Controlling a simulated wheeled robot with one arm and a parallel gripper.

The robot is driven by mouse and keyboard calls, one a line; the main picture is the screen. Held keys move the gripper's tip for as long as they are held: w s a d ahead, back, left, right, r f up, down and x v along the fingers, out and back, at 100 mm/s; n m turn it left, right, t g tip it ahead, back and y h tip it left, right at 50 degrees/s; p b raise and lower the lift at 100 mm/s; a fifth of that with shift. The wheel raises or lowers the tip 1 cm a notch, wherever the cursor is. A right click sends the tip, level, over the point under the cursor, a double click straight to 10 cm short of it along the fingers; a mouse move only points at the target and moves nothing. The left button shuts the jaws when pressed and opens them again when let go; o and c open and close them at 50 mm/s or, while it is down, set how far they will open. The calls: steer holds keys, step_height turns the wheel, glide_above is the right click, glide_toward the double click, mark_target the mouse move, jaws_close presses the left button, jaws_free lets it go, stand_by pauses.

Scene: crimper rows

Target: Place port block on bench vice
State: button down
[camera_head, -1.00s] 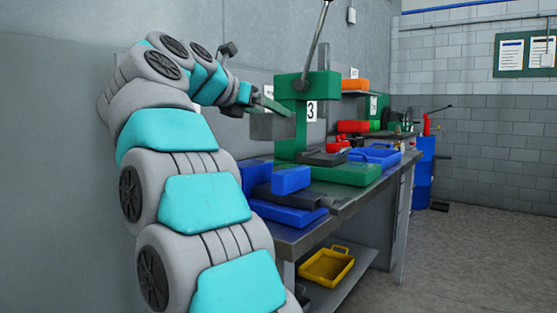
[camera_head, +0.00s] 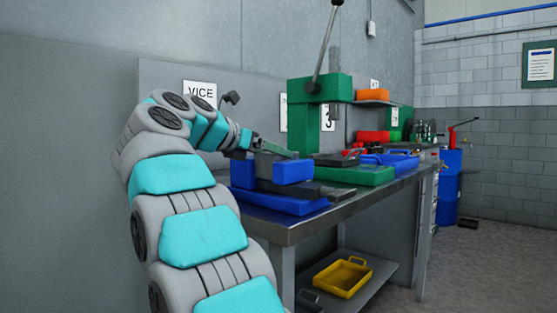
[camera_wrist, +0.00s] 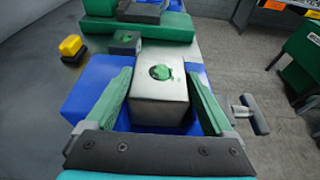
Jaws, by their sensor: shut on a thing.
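The port block (camera_wrist: 160,97) is a grey metal block with a round, green-looking hole in its top. My gripper (camera_wrist: 160,76) is shut on it, with a green finger on each side. The blue bench vice (camera_head: 285,203) stands at the near end of the bench, beneath a VICE sign. In the head view my gripper (camera_head: 272,148) is low over the vice, and the block is mostly hidden behind a blue jaw (camera_head: 293,171). In the wrist view the block sits between blue parts of the vice (camera_wrist: 88,90). I cannot tell whether it touches the vice bed.
A green press (camera_head: 305,110) with a long lever stands beyond the vice on the metal bench (camera_head: 290,232). A blue tray (camera_head: 390,160) lies beyond it. A yellow tray (camera_head: 342,278) is on the lower shelf. A grey T-shaped handle (camera_wrist: 250,114) sticks out beside the vice.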

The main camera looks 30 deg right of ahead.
steer(key=shift+f+b, duration=0.4)
steer(key=shift+b, duration=0.05)
steer(key=shift+f, duration=0.25)
jaws_free()
steer(key=shift+f, duration=0.15)
steer(key=shift+r+p, duration=0.5)
steer(key=shift+p, duration=0.05)
steer(key=v, duration=1.2)
steer(key=shift+r, duration=0.35)
